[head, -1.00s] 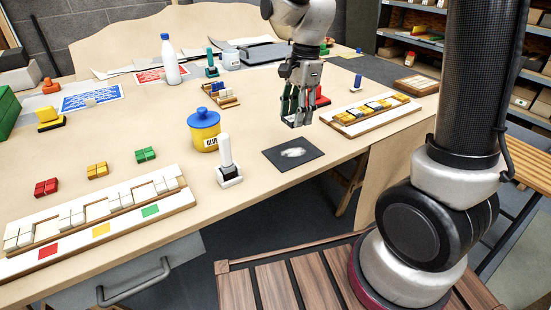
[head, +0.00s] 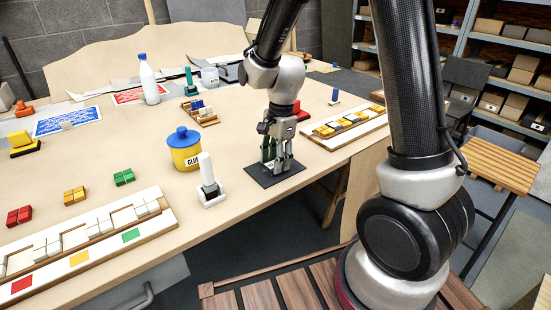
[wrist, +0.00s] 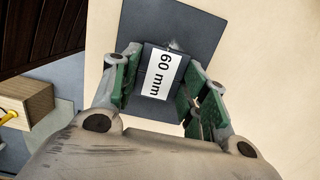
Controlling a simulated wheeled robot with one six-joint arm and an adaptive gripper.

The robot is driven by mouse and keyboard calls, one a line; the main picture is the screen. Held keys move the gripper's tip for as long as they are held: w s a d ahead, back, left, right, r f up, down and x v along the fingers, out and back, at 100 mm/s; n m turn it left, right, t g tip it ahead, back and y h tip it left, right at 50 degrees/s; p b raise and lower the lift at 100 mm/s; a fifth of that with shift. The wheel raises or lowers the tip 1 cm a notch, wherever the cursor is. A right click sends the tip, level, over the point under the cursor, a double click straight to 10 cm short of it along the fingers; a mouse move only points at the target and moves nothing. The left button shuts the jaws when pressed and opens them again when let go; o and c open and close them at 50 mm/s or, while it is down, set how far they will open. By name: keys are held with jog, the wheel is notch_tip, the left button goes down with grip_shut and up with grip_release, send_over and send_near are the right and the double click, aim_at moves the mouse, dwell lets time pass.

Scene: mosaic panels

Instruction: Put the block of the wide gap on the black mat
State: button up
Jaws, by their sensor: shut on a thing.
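My gripper (head: 278,165) is low over the black mat (head: 258,180) near the table's front edge, fingers pointing down. In the wrist view its green-padded fingers are shut on a dark block (wrist: 173,54) with a white label reading "60 mm". The mat shows behind it in the wrist view (wrist: 205,28). In the head view the fingers mostly hide the block, and I cannot tell whether it touches the mat. A panel with white tiles and gaps (head: 85,240) lies at the front left, with red, yellow and green squares along its front strip.
A blue-lidded glue pot (head: 184,150) and a white-handled tool (head: 209,182) stand left of the mat. Red (head: 18,216), yellow (head: 74,196) and green (head: 124,177) tile groups lie behind the panel. Another tiled panel (head: 345,125) is at right.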

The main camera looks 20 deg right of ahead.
jog(key=o, duration=1.1)
notch_tip(320, 180, up, 12)
jog(key=d, duration=0.1)
jog(key=s+d+r+n+t, duration=0.1)
jog(key=s+d+r+n, duration=0.1)
jog(key=s+d+n, duration=0.2)
jog(key=s+d+r+n+t+h, duration=0.1)
jog(key=s+d+r+n+t, duration=0.1)
jog(key=s+d+n, duration=0.3)
jog(key=s+d+r+n+t, duration=0.1)
jog(key=s+d+r+n, duration=0.3)
jog(key=s, duration=0.6)
jog(key=shift+d+r+n+t, duration=0.25)
jog(key=shift+d+n+t, duration=0.15)
jog(key=shift+n, duration=0.3)
